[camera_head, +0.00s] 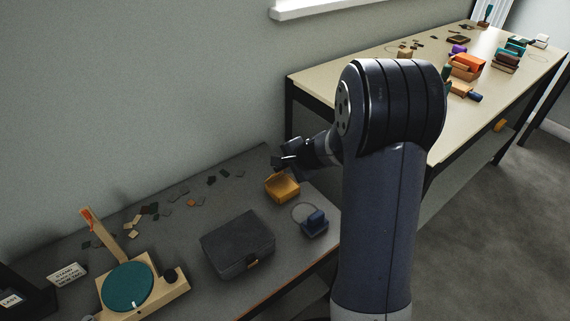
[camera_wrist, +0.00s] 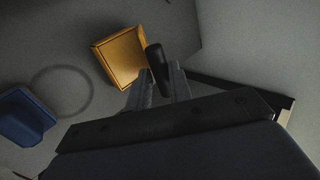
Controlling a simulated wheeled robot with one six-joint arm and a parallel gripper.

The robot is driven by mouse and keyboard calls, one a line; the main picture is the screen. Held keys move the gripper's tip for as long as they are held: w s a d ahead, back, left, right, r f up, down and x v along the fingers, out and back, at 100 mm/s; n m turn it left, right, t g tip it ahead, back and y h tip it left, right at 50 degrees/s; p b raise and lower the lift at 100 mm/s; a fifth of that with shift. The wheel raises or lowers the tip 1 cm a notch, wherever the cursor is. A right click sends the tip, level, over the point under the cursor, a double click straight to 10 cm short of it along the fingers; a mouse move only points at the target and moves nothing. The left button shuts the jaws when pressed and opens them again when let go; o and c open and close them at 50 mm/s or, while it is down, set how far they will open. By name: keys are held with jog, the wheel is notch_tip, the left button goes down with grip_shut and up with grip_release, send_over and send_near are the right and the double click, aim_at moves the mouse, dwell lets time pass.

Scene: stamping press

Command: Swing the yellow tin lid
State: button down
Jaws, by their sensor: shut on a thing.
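The yellow tin (camera_head: 283,190) sits on the dark bench near its back right end. It looks like a shallow yellow box, and in the wrist view (camera_wrist: 120,56) its yellow face has a raised rim. My gripper (camera_head: 287,163) is just above and behind the tin. In the wrist view my gripper (camera_wrist: 160,85) is shut on a dark rounded handle (camera_wrist: 154,56) at the tin's right edge. I cannot tell how the handle joins the lid, or how far the lid is swung.
A blue block-like item (camera_head: 315,223) stands by a thin ring mark. A dark case (camera_head: 238,243) lies left of it. A wooden press with a teal disc (camera_head: 127,286) is at front left. Small loose chips (camera_head: 178,190) lie along the back. A pale table (camera_head: 400,85) stands behind.

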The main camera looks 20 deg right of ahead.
jog(key=shift+s+d+f+b, duration=0.25)
jog(key=shift+s+f+b, duration=0.4)
jog(key=shift+b, duration=0.5)
jog(key=shift+s+d, duration=0.1)
jog(key=shift+s, duration=0.2)
